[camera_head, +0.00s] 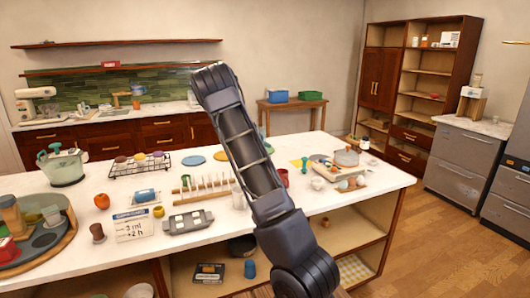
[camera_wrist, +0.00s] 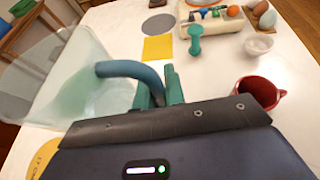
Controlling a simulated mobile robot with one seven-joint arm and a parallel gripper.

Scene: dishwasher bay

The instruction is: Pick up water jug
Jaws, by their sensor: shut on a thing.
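The water jug (camera_wrist: 55,80) is a pale translucent green vessel at the left of the wrist view, with a curved blue handle (camera_wrist: 125,69). My gripper (camera_wrist: 158,90) has teal fingers and is shut on the end of that handle. The jug looks tilted in the wrist view, and I cannot tell whether its base touches the counter. In the head view my dark arm reaches over the island, and I cannot make out the gripper or the jug there.
The white island counter (camera_head: 340,198) is crowded. A red mug (camera_wrist: 260,92) stands right of my gripper. A yellow square (camera_wrist: 157,48), a teal dumbbell-shaped item (camera_wrist: 195,40) and a white bowl (camera_wrist: 258,45) lie beyond. A dish rack (camera_head: 208,188) stands left of my arm.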

